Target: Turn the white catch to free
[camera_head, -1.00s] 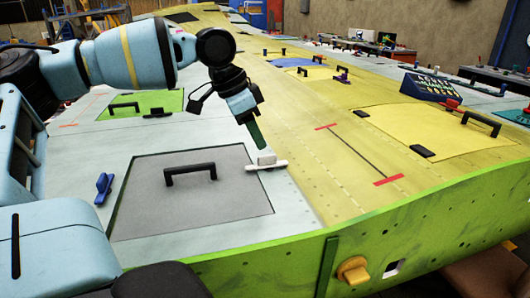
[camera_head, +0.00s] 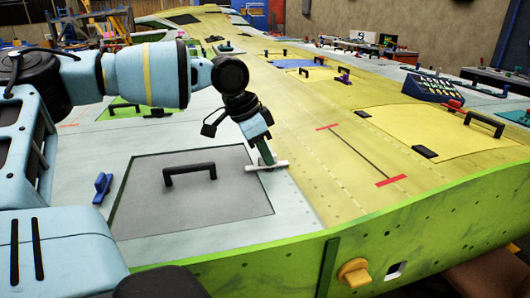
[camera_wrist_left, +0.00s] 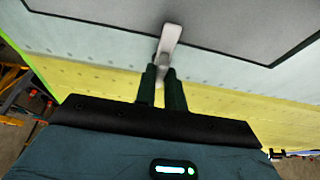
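The white catch (camera_head: 280,165) is a small pale bar with a raised grip, at the right edge of the grey panel (camera_head: 225,200). It lies across the panel's edge. My left gripper (camera_head: 267,160) points down onto its middle, with the dark green fingers at the raised grip. In the left wrist view the catch (camera_wrist_left: 171,38) reaches from between the fingertips over the panel's border. The two fingers (camera_wrist_left: 162,72) stand a narrow gap apart, and the grip appears to fill that gap. The fingers partly hide the grip. My right gripper is out of view.
A black handle (camera_head: 190,170) stands up from the grey panel. A blue catch (camera_head: 102,187) sits at the panel's left side. A yellow knob (camera_head: 354,272) sticks out of the green front edge. The yellow skin to the right is mostly clear.

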